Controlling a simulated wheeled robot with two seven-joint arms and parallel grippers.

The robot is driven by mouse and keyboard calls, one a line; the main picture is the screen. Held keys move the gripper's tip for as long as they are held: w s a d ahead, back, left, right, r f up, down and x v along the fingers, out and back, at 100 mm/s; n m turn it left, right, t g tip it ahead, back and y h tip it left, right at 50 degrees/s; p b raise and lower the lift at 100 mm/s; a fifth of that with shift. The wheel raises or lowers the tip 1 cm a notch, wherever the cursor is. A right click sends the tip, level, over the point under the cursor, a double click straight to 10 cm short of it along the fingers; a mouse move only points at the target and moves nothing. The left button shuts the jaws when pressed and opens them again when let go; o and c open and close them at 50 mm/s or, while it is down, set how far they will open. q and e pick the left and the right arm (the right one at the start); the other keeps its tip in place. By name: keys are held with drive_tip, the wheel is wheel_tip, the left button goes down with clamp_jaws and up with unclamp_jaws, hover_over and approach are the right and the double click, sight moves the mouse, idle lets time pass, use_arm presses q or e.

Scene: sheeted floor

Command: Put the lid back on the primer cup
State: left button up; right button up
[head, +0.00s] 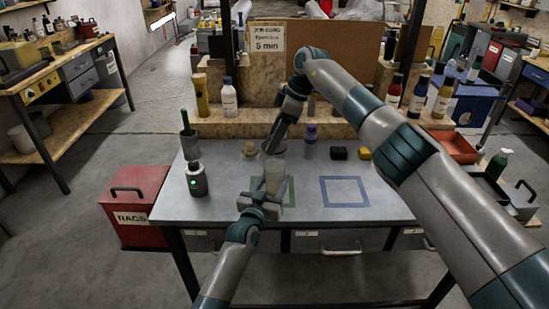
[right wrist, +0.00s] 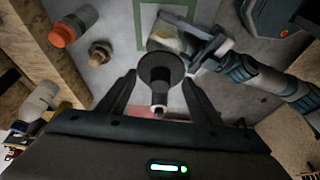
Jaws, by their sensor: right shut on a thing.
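The primer cup (head: 274,178) is a pale translucent cup standing at the green taped square; it also shows in the right wrist view (right wrist: 168,38). My left gripper (head: 265,198) is at the cup's near side, its fingers against the cup and apparently closed around it. My right gripper (head: 276,142) is shut on the lid (right wrist: 160,68), a dark round disc with a stem that sits between the fingertips. In the head view the lid (head: 272,149) is above and behind the cup, apart from it. The disc hides part of the cup's surroundings in the wrist view.
A small brown knobbed object (head: 249,150) and a purple-capped bottle (head: 310,140) stand close by at the back of the table. A dark canister (head: 196,180) stands at left. The blue taped square (head: 344,178) at right is empty. A red box (head: 133,205) is left of the table.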

drive_tip(key=shift+f, duration=1.85)
drive_tip(key=shift+f, duration=0.15)
drive_tip(key=shift+f, duration=0.75)
drive_tip(key=shift+f, duration=0.65)
drive_tip(key=o, duration=1.1)
drive_tip(key=shift+r, duration=0.1)
drive_tip(key=v, duration=1.1)
drive_tip(key=shift+d+r, duration=0.15)
drive_tip(key=shift+r, duration=0.25)
